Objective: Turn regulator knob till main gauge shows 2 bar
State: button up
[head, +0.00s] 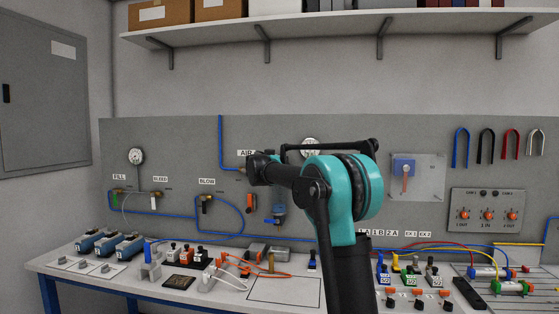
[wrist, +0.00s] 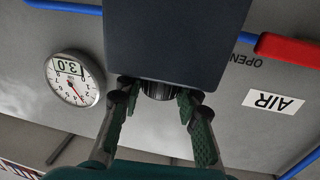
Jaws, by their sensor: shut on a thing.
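The regulator knob (wrist: 158,90) is dark and ribbed, under a dark regulator body (wrist: 180,40) in the wrist view. My gripper (wrist: 158,100) has a finger on each side of the knob and is shut on it. The round white main gauge (wrist: 76,78) is beside the regulator at the left of the upside-down wrist view. Its number window appears to read 3.0, and a red needle shows on its dial. In the head view my teal and black arm hides the knob and gripper; part of a white gauge (head: 310,146) shows above the arm.
A blue pipe (head: 220,145) runs down the grey panel to the air unit. A red handle (wrist: 288,50) is near the AIR label in the wrist view. Another gauge (head: 135,156) hangs at the left. The bench (head: 75,268) below carries fittings, valves and hoses.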

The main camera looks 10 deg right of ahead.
jog(key=n+y, duration=0.1)
jog(key=y, duration=0.1)
jog(key=n+t+y, duration=0.1)
jog(key=n+y, duration=0.1)
jog(key=y, duration=0.1)
jog(key=shift+d+n+t, duration=0.15)
jog(key=shift+n+t, duration=0.15)
jog(key=shift+a+n+y, duration=0.2)
jog(key=shift+n+y, duration=1.4)
jog(key=shift+y, duration=1.1)
jog(key=shift+n+y, duration=0.4)
jog(key=shift+y, duration=0.2)
jog(key=o, duration=1.2)
jog(key=shift+o, duration=0.2)
jog(key=shift+a+h, duration=0.1)
jog(key=shift+h, duration=0.2)
